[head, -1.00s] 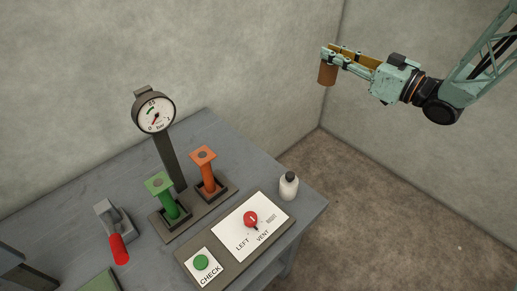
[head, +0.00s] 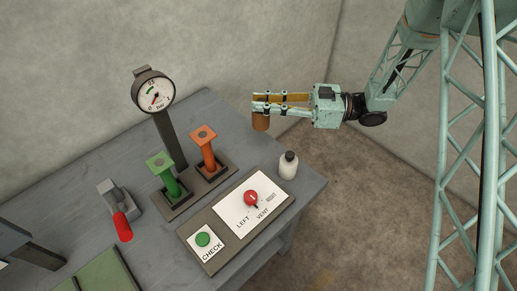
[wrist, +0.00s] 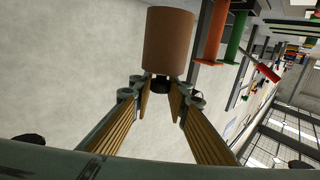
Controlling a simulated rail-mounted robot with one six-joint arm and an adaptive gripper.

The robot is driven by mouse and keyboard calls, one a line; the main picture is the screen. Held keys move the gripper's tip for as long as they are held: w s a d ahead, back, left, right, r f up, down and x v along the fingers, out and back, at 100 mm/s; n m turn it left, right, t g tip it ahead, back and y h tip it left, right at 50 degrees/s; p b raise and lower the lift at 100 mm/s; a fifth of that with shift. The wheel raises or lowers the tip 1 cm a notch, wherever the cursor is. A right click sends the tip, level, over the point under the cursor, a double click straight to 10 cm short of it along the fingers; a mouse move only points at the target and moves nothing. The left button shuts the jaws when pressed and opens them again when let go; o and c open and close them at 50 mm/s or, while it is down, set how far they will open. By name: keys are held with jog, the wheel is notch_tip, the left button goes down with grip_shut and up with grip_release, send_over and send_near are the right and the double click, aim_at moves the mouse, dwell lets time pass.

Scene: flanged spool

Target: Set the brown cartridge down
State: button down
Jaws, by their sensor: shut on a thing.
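The brown cartridge (head: 261,121) is a plain brown cylinder held upright at the tips of my gripper (head: 262,104). In the head view it appears above the back right part of the grey table, near the orange spool; I cannot tell its exact height. In the wrist view the cartridge (wrist: 169,40) sits beyond the fingertips, with a dark narrow neck (wrist: 160,84) between the two fingers of my gripper (wrist: 161,92). The fingers are shut on it.
A green spool (head: 165,175) and an orange spool (head: 207,150) stand in dark bases beside a gauge (head: 154,93) on a post. A red-handled lever (head: 122,226) is at left. The table's back right (head: 235,130) is bare.

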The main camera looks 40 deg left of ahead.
aim_at(259, 130)
jog(key=shift+s+f+n+g+h, duration=0.15)
jog(key=shift+s+f+g, duration=0.1)
jog(key=shift+s, duration=0.2)
jog(key=shift+s+f+n+g+h, duration=0.15)
jog(key=shift+s+f, duration=0.05)
jog(key=shift+s, duration=0.2)
jog(key=shift+f, duration=0.1)
jog(key=shift+f+b, duration=0.65)
jog(key=shift+f, duration=2.4)
jog(key=shift+f, duration=0.1)
jog(key=shift+f+b, duration=0.45)
jog(key=shift+f, duration=1.35)
jog(key=shift+f, duration=0.1)
jog(key=c, duration=2.5)
grip_release()
